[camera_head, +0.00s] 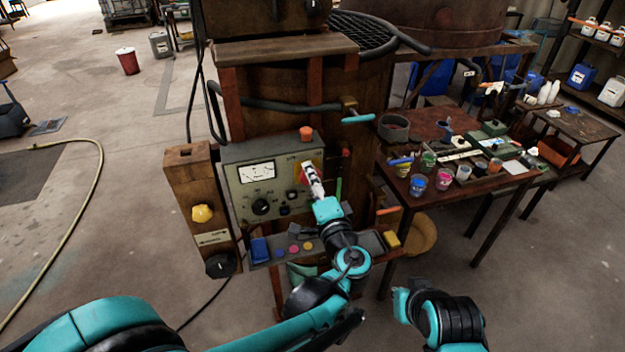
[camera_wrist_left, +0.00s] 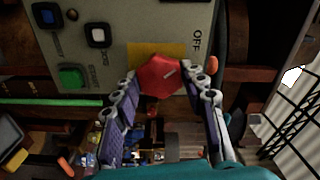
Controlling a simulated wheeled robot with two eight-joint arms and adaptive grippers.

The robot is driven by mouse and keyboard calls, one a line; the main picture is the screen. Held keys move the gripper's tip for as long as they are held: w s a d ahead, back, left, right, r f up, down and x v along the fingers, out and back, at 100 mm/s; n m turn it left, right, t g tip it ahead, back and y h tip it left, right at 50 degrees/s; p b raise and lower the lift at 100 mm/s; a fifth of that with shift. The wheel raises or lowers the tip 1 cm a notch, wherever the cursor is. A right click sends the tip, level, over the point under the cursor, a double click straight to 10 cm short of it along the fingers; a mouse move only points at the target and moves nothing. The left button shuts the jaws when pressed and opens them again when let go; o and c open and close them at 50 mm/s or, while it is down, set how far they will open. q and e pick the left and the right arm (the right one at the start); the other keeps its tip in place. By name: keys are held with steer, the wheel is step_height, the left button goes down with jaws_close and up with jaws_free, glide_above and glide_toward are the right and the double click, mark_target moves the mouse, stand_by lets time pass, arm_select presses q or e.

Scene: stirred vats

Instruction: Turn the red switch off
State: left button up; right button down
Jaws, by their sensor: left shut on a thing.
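The red switch (camera_wrist_left: 161,74) is a red knob with a small pale mark, on a yellow plate (camera_wrist_left: 150,49) on a grey panel (camera_wrist_left: 130,20). The word OFF is printed beside the plate. My left gripper (camera_head: 312,180) reaches the front of the control box (camera_head: 240,185). In the left wrist view, its two fingers lie on either side of the knob, shut on it. In the head view the fingers cover most of the switch. My right arm is low at the right; its fingers cannot be made out.
A yellow knob (camera_head: 202,213) is on the wooden post left of the box. A ledge with coloured buttons (camera_head: 294,248) runs below it. A table (camera_head: 435,125) with paint cups stands at right. A hose (camera_head: 95,190) lies on the open floor at left.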

arm_select(q)
steer(key=shift+n, duration=0.6)
steer(key=o, duration=1.2)
steer(key=shift+c, duration=0.2)
steer(key=v, duration=1.2)
